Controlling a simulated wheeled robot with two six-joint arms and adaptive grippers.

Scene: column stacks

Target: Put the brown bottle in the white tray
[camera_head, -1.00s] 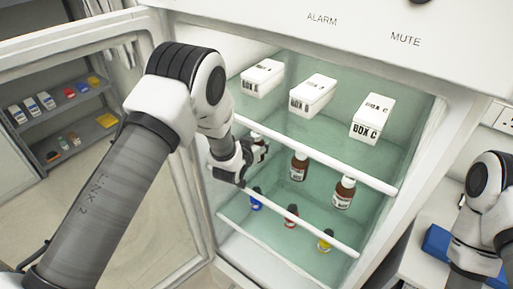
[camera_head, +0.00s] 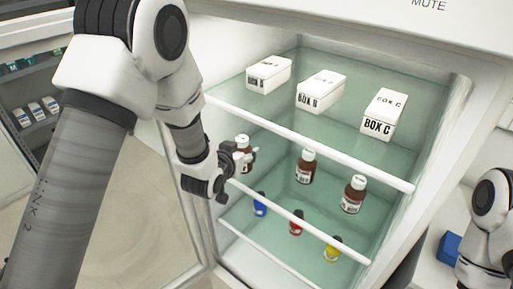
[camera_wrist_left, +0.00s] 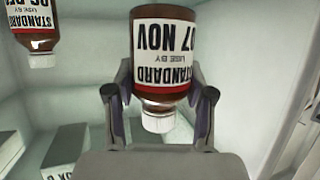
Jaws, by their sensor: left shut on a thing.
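My left gripper (camera_head: 246,160) is shut on a brown bottle (camera_head: 243,146) with a white cap and white label, at the left front of the fridge's middle shelf. In the left wrist view the held bottle (camera_wrist_left: 164,55) appears inverted, with a finger on each side near its cap. Two similar brown bottles, a middle one (camera_head: 306,168) and a right one (camera_head: 353,196), stand on that shelf. No white tray is visible. My right gripper is out of view; only part of its arm shows at the right edge.
White boxes labelled BOX B (camera_head: 320,90) and BOX C (camera_head: 384,114), plus another box, sit on the upper shelf. Blue, red and yellow small bottles (camera_head: 296,224) stand below. White shelf front bars (camera_head: 320,147) cross the opening. A blue object (camera_head: 448,247) lies at right.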

